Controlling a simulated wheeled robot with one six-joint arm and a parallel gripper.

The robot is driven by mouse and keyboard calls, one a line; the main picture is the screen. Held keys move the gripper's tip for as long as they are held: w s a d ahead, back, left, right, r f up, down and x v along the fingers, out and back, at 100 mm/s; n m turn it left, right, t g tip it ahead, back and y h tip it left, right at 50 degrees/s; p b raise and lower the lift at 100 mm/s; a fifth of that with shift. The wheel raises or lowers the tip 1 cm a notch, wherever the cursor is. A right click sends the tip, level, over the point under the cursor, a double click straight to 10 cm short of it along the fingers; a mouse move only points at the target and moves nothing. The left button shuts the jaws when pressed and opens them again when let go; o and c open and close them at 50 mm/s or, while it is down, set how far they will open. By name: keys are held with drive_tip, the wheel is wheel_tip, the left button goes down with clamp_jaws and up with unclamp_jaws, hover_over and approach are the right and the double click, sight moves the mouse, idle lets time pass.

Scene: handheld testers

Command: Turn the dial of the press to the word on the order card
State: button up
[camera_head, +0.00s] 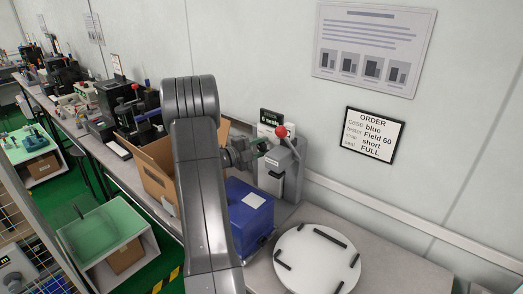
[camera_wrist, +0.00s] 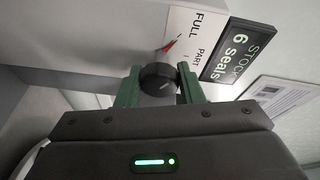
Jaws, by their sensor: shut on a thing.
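The grey press (camera_head: 282,170) with a red-knobbed lever (camera_head: 281,131) stands on the bench near the wall. My gripper (camera_head: 258,148) is at its upper left side. In the wrist view, my gripper (camera_wrist: 160,88) has its green fingers shut on the black round dial (camera_wrist: 158,74), one on each side. A white label (camera_wrist: 190,35) beyond the dial reads FULL and PART, with a small red mark beside the words. I cannot tell which word the dial is set to. The order card (camera_head: 373,136) on the wall reads case blue, tester Field 60, strap short, seal FULL.
A black sign (camera_wrist: 240,48) reads STOCK 6 seals. A blue box (camera_head: 248,212) and an open cardboard box (camera_head: 155,180) stand near my arm. A round white plate (camera_head: 316,262) with black bars lies at the front right. A poster (camera_head: 373,48) hangs above the card.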

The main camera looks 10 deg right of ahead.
drive_tip(key=shift+n, duration=0.4)
drive_tip(key=shift+f, duration=0.1)
drive_tip(key=o, duration=1)
drive_tip(key=shift+c, duration=0.2)
drive_tip(key=shift+a, duration=0.1)
drive_tip(key=b+v, duration=0.2)
drive_tip(key=v, duration=0.5)
drive_tip(key=shift+a, duration=0.2)
drive_tip(key=shift+d, duration=0.15)
drive_tip(key=p+x, duration=0.2)
drive_tip(key=x, duration=0.5)
drive_tip(key=shift+d, duration=0.25)
drive_tip(key=shift+a+m, duration=0.1)
drive_tip(key=shift+m, duration=0.6)
